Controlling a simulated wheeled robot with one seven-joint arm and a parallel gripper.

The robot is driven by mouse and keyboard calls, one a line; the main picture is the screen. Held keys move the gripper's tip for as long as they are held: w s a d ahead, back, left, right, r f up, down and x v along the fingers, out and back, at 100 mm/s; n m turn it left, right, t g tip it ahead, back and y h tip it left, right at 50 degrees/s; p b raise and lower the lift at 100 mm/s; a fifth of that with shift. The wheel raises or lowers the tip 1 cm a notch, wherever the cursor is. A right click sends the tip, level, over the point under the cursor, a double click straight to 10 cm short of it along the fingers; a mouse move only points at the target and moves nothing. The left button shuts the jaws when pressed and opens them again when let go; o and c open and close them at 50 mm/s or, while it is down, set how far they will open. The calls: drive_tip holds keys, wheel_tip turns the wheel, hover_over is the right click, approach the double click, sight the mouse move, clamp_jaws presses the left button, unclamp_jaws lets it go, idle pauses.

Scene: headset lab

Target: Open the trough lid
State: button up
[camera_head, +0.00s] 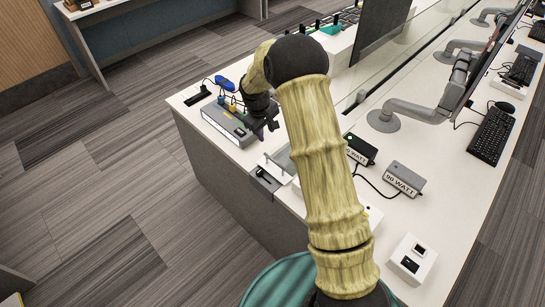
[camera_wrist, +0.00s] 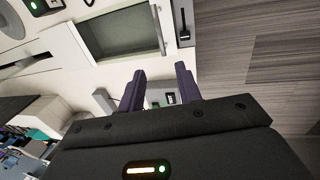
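A rectangular trough (camera_wrist: 125,32) with a pale rim and a grey-green inside or cover lies in the white desk top at the top of the wrist view. I cannot tell whether its lid is a clear pane or where the lid's edge lies. In the head view the trough (camera_head: 281,160) is mostly hidden behind my arm. My gripper (camera_wrist: 160,70) is open, its two dark fingers apart with nothing held between them. In the head view my gripper (camera_head: 262,118) is above the desk's left end, beyond the trough and beside a grey box.
The grey box (camera_head: 229,122) with plugged cables stands at the desk's left edge. A dark plate with a handle (camera_head: 265,175) is at the edge near the trough. Two power adapters (camera_head: 404,180) and a monitor arm (camera_head: 410,112) stand right of my arm. The carpet at left is clear.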

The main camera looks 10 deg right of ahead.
sight(273, 159)
drive_tip(key=d+f+p, duration=0.1)
drive_tip(key=f, duration=0.4)
drive_tip(key=w+d+f+p, duration=0.1)
drive_tip(key=f, duration=0.5)
drive_tip(key=w+d+f+p, duration=0.1)
drive_tip(key=f+p, duration=0.1)
drive_tip(key=f, duration=0.3)
drive_tip(key=shift+f, duration=0.4)
clamp_jaws()
